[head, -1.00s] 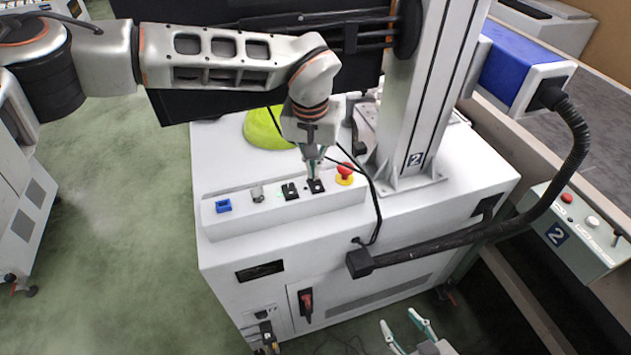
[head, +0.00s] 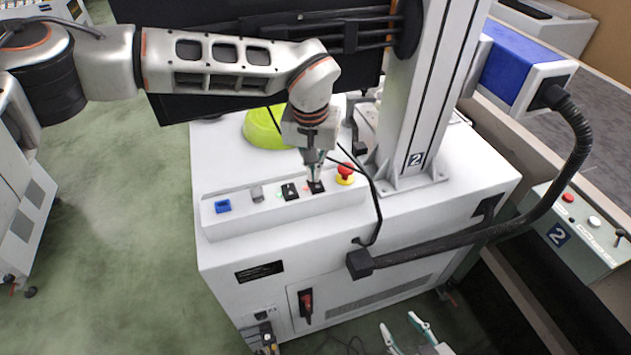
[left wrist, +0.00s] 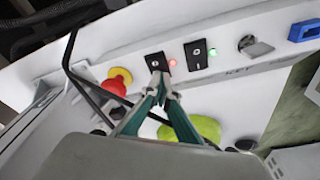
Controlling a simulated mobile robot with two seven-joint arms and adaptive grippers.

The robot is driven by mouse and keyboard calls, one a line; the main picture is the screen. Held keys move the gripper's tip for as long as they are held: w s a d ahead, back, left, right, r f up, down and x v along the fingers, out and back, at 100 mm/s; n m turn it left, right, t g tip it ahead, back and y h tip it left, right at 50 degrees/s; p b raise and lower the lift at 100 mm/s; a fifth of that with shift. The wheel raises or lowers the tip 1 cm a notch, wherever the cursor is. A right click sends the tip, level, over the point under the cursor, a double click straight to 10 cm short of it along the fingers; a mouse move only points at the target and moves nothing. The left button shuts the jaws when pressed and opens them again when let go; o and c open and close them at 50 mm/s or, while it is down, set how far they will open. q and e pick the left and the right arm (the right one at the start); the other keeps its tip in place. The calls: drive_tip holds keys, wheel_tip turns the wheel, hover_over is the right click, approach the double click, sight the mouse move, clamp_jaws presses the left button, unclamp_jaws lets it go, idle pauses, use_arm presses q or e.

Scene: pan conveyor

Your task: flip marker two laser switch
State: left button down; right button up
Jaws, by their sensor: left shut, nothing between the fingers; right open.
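The white marker machine (head: 285,240) bears a "2" label on its column. Its sloped panel holds two black rocker switches. The one nearer the red stop button is the laser switch (left wrist: 152,58), with a red light (left wrist: 172,62) lit beside it. The other black switch (left wrist: 194,47) has a green light. My left gripper (head: 315,183) is shut and empty, pointing down at the laser switch; in the left wrist view its tips (left wrist: 160,78) are at the switch's lower edge and partly cover it. My right gripper (head: 400,325) is open and empty, low in front of the machine.
The red and yellow stop button (head: 345,173) is close on the right of my left gripper. A key switch (head: 257,193) and a blue socket (head: 223,206) sit farther left on the panel. A black cable runs close by. A lime green object (head: 262,128) lies behind.

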use_arm(q)
drive_tip(key=shift+r+p, duration=2.1)
drive_tip(key=shift+r, duration=1.4)
use_arm(e)
wheel_tip(320, 180, up, 6)
drive_tip(key=w, duration=0.2)
drive_tip(key=shift+t, duration=0.3)
use_arm(q)
drive_tip(key=shift+f, duration=0.1)
use_arm(e)
drive_tip(key=shift+f, duration=0.1)
use_arm(q)
drive_tip(key=shift+s, duration=0.1)
use_arm(e)
drive_tip(key=shift+s, duration=0.1)
